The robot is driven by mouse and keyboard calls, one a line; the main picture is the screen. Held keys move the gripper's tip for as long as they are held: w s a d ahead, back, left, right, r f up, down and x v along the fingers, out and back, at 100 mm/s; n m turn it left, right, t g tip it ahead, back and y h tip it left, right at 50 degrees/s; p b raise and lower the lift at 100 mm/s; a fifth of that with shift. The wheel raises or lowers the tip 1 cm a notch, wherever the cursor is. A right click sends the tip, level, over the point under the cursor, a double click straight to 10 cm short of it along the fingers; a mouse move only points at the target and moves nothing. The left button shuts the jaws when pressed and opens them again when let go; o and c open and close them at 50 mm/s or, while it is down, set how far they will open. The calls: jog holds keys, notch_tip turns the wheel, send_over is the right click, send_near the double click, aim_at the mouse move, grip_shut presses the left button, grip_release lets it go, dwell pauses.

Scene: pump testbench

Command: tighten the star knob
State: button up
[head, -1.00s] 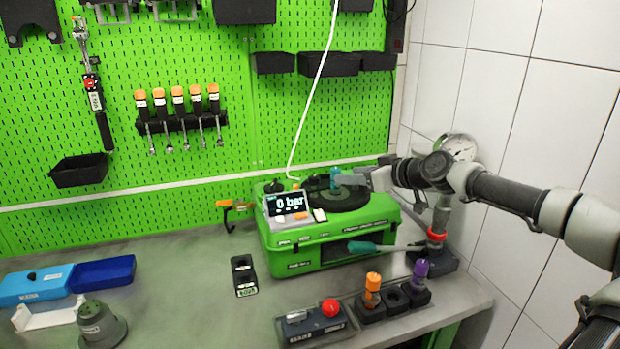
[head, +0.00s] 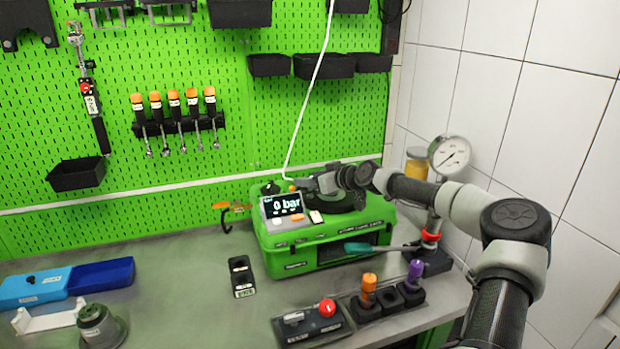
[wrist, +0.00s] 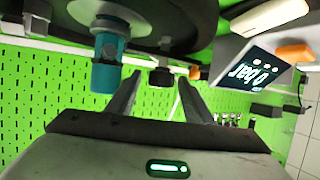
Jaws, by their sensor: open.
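A small black knob (wrist: 162,77), which looks like the star knob, shows in the wrist view between and just beyond my fingertips. In the head view a dark knob (head: 270,188) stands at the back left of the green pump case (head: 330,235), behind the display (head: 287,207). My gripper (wrist: 158,86) is open, with a finger on each side of the knob's line and no visible contact. In the head view my gripper (head: 312,184) is low over the case, right of the knob. Its fingertips are too small to make out there.
A teal fitting (wrist: 107,62) hangs close to the left finger in the wrist view. The display (wrist: 245,68) is at right. A white hose (head: 305,105) rises behind the case. A gauge (head: 449,155) stands right, beside my arm.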

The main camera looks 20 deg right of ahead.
jog(key=shift+w, duration=0.1)
jog(key=c, duration=1)
jog(key=shift+c, duration=0.2)
